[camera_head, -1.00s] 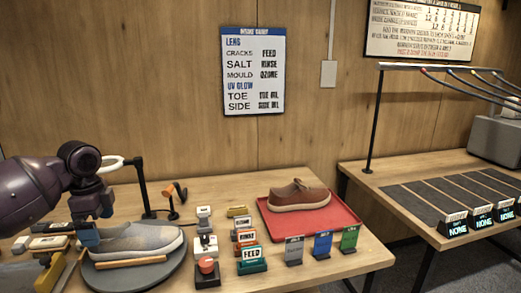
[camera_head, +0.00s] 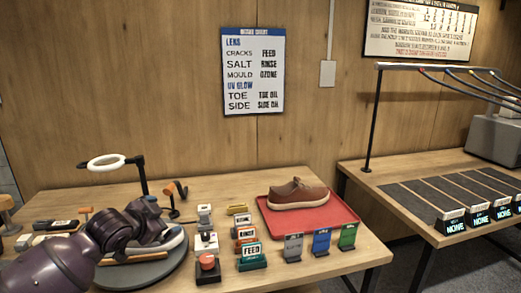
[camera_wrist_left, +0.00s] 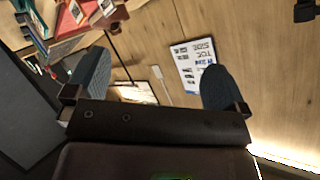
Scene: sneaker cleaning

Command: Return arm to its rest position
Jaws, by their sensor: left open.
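My left arm reaches in from the lower left in the head view, and its gripper (camera_head: 158,212) is over the round grey turntable (camera_head: 165,272). The arm hides most of the grey sneaker (camera_head: 176,241) lying on the turntable. In the left wrist view the two dark fingers (camera_wrist_left: 155,84) are spread wide with nothing between them. The wrist camera looks toward the wooden wall and its sign. My right gripper is out of view.
A brown shoe (camera_head: 298,194) sits on a red tray (camera_head: 334,218). Coloured tags (camera_head: 322,243) line the table's front. The wall sign (camera_head: 253,72) is behind.

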